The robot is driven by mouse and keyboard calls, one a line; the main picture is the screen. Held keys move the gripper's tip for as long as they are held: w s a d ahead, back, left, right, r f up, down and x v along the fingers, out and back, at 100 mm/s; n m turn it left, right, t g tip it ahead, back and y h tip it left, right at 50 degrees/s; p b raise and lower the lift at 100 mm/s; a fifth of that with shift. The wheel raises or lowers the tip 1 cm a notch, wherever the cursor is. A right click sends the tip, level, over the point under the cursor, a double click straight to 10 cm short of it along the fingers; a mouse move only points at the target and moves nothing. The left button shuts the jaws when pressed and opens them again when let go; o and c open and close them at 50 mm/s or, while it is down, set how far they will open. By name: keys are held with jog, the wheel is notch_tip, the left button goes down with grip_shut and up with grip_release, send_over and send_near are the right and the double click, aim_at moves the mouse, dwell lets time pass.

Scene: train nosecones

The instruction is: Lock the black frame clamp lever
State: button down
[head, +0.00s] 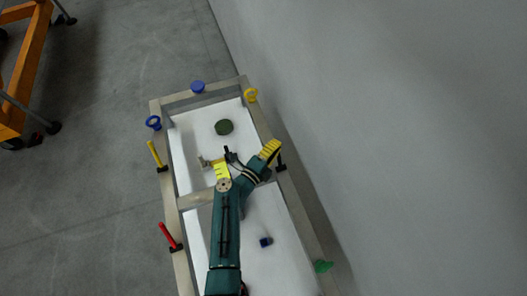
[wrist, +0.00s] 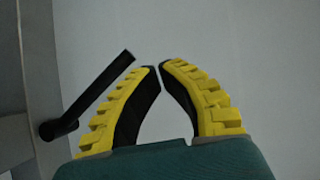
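The black clamp lever (wrist: 98,90) shows in the wrist view as a dark bar slanting up and right from its pivot on the grey frame. Its free end lies just left of my fingertips. In the head view the black lever (head: 281,162) is on the frame's right rail, small and close to my gripper (head: 270,150). In the wrist view my gripper (wrist: 157,68) has yellow-ridged fingers whose tips almost meet, with nothing between them. The left finger lies beside the lever; I cannot tell whether they touch.
The metal frame (head: 173,217) holds white panels. A yellow lever (head: 155,153) and a red lever (head: 169,235) are on its left rail. Blue, yellow and green fittings sit around it. A grey wall stands close on the right; floor is open on the left.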

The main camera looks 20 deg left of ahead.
jog(key=s+a+r+p, duration=0.3)
jog(key=s+r, duration=0.2)
jog(key=s, duration=0.5)
jog(key=shift+r, duration=0.35)
jog(key=shift+w+d, duration=0.1)
